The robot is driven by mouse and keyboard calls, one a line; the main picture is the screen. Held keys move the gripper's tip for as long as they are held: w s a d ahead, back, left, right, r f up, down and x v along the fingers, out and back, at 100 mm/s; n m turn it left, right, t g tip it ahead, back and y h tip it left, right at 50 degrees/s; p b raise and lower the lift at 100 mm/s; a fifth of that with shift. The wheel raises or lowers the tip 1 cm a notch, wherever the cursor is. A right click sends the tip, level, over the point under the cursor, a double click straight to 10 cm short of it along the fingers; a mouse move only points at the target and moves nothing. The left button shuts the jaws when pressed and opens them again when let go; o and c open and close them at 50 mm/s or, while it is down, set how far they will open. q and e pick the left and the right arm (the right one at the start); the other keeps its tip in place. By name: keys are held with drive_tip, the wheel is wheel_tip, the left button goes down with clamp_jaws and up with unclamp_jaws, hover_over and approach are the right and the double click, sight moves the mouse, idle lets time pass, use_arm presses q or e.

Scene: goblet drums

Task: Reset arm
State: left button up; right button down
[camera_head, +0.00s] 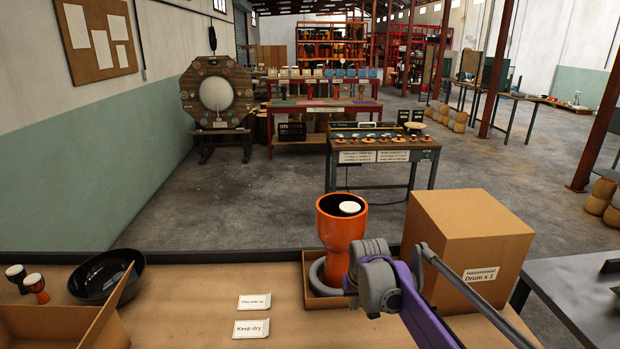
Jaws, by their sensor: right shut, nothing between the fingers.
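An orange goblet drum (340,232) stands upright in a low cardboard tray (318,301) on the near bench. Its dark mouth faces up, and a small white disc (350,208) shows inside it. A grey ring (318,278) lies around its foot. My right arm comes in from the lower right, purple and grey. My right gripper (352,284) is shut and empty, in front of the drum's lower part, and hides some of it. Whether it touches the drum cannot be told. My left gripper is not in view.
Two paper labels (252,302) lie on the bare bench middle. At left are a black bowl (103,277), two small drums (35,284) and an open carton (50,325). Display tables stand beyond.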

drive_tip(key=s+d+r+t+p, duration=0.1)
drive_tip(key=s+r, duration=0.2)
drive_tip(key=s, duration=0.6)
drive_tip(key=s+d+r+p, duration=0.1)
drive_tip(key=s+d+r, duration=0.1)
drive_tip(key=s, duration=0.7)
drive_tip(key=s+f+p, duration=0.1)
drive_tip(key=s+f, duration=0.1)
drive_tip(key=s, duration=0.6)
drive_tip(key=s+d+f+t+p, duration=0.1)
drive_tip(key=s+f, duration=0.2)
drive_tip(key=s, duration=0.4)
drive_tip(key=shift+s+d, duration=0.2)
drive_tip(key=shift+s, duration=0.2)
